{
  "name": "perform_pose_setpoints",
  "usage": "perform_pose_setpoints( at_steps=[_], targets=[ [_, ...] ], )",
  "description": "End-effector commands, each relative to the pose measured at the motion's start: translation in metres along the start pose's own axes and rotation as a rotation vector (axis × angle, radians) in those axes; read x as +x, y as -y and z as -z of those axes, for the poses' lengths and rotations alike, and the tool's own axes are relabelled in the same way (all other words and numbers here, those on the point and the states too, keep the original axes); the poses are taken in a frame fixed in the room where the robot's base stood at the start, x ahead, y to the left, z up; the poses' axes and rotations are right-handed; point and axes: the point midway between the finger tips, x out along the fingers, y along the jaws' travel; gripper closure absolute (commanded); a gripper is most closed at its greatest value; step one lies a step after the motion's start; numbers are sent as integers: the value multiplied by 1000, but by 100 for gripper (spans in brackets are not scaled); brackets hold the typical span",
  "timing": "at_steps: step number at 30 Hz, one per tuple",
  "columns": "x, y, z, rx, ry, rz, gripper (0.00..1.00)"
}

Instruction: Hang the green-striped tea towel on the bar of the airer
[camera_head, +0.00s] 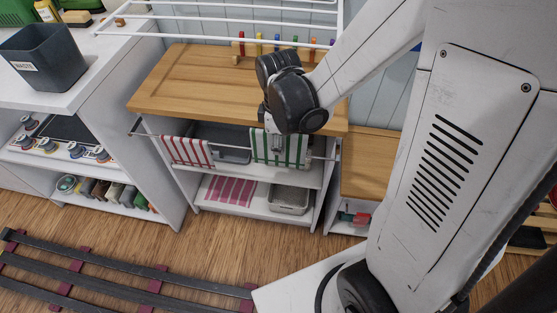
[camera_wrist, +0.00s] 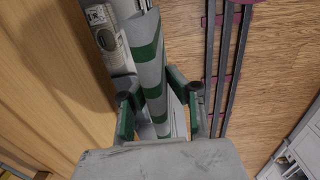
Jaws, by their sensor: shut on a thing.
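The green-striped tea towel (camera_head: 294,150) hangs down at the right part of the thin bar (camera_head: 231,151) along the front of the wood-topped unit. My gripper (camera_head: 275,140) is at the towel's upper part, pointing down in front of the bar. In the wrist view the green-and-white towel (camera_wrist: 153,75) runs between the two fingers of my gripper (camera_wrist: 160,105), which is shut on it. I cannot tell whether the towel still rests on the bar. White airer rods (camera_head: 210,18) stretch across the top of the head view, above the wooden top.
A red-striped towel (camera_head: 187,151) hangs on the same bar to the left. Shelves below hold a grey tray (camera_head: 232,154), a folded pink-striped cloth (camera_head: 230,190) and a bin (camera_head: 289,200). The wooden top (camera_head: 190,85) is largely clear, with coloured pegs at its back.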

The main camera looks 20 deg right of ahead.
Motion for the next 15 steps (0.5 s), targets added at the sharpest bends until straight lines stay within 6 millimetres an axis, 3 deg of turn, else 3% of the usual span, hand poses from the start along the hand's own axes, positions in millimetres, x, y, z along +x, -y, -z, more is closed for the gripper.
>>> perform_pose_setpoints(
  at_steps=[15],
  targets=[
    [-12,-2,0,1,0,-3,100]
  ],
)
